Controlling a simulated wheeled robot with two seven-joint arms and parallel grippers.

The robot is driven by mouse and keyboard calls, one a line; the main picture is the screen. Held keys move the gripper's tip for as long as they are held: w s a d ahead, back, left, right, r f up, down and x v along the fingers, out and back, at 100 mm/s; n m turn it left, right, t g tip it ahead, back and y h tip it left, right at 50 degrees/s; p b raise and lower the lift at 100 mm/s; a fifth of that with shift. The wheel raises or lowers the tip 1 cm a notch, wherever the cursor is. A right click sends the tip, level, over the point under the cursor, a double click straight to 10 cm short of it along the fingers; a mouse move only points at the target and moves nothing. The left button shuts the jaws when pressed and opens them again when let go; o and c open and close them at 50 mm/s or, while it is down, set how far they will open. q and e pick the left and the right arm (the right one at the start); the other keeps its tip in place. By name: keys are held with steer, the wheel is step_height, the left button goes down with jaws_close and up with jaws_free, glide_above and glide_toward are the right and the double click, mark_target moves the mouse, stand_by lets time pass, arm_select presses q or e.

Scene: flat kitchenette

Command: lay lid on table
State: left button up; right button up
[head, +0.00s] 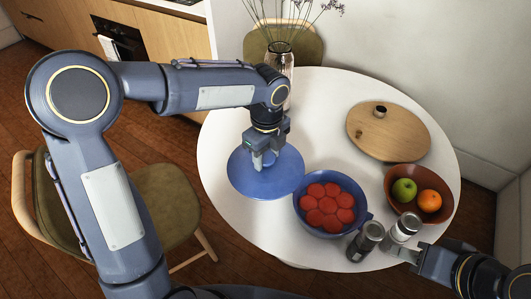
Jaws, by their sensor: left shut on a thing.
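The blue lid (243,180) is level over the left front part of the white round table (335,100). I cannot tell whether it touches the tabletop. My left gripper (264,162) is above its middle, shut on the lid, and hides its handle. The blue pot (318,230) stands uncovered just right of the lid, filled with several red round pieces (328,203). My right gripper (398,252) is low at the right, beside the shakers at the table's front edge. Its fingers are too small and partly hidden to tell if they are open.
A dark shaker (365,242) and a silver shaker (403,228) stand right of the pot. A brown bowl (440,186) holds a green apple (404,190) and an orange (429,200). A round wooden board (390,135) and a glass vase (280,62) stand farther back. The table's centre is clear.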

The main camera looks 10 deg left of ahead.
arm_select(q)
steer(key=w+a+f, duration=0.1)
steer(key=w+f, duration=0.1)
steer(key=w+a+f, duration=0.1)
steer(key=w+f, duration=0.1)
steer(key=w+a+f, duration=0.2)
steer(key=shift+f, duration=0.3)
steer(key=shift+w+a+f, duration=0.1)
steer(key=shift+a+f, duration=0.05)
steer(key=shift+f, duration=1.55)
steer(key=shift+f, duration=0.15)
steer(key=o, duration=1.2)
